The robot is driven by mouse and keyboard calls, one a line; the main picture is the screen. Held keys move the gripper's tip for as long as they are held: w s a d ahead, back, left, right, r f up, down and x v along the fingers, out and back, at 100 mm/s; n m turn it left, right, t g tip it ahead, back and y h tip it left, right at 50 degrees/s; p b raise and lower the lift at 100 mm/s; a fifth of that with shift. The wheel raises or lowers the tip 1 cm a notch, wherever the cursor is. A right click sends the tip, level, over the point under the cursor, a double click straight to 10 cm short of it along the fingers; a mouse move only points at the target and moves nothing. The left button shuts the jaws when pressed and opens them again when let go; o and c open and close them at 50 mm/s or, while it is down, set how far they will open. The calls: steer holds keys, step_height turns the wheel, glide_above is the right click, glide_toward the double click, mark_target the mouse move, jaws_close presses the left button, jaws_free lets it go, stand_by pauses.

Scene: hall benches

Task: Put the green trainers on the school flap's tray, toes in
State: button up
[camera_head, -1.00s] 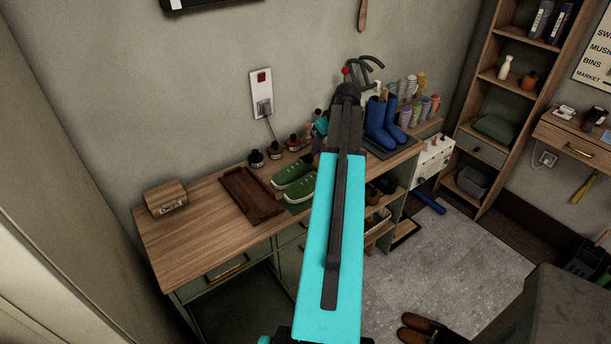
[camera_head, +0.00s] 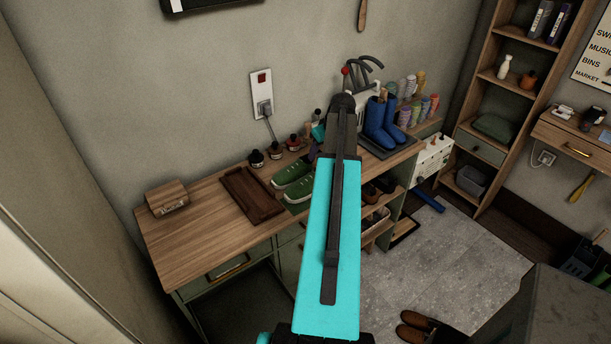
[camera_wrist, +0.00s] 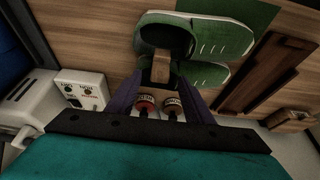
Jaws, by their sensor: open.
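The green trainers (camera_head: 293,174) stand side by side on a green mat on the wooden bench, the nearer one partly behind my arm. A dark brown wooden tray (camera_head: 240,186) lies left of the trainers and also shows in the wrist view (camera_wrist: 262,72). I cannot tell whether it belongs to the school flap.
Small bottles (camera_head: 274,153) line the back of the bench by the wall socket (camera_head: 262,95). Blue boots (camera_head: 378,128) stand on a dark tray to the right, near coloured spools (camera_head: 410,110). A wooden box (camera_head: 166,198) sits at the left end; bare bench lies in front of it.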

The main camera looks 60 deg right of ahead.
mark_target(304, 171)
steer(key=shift+p+x, duration=0.85)
steer(key=shift+x, duration=1)
jaws_close()
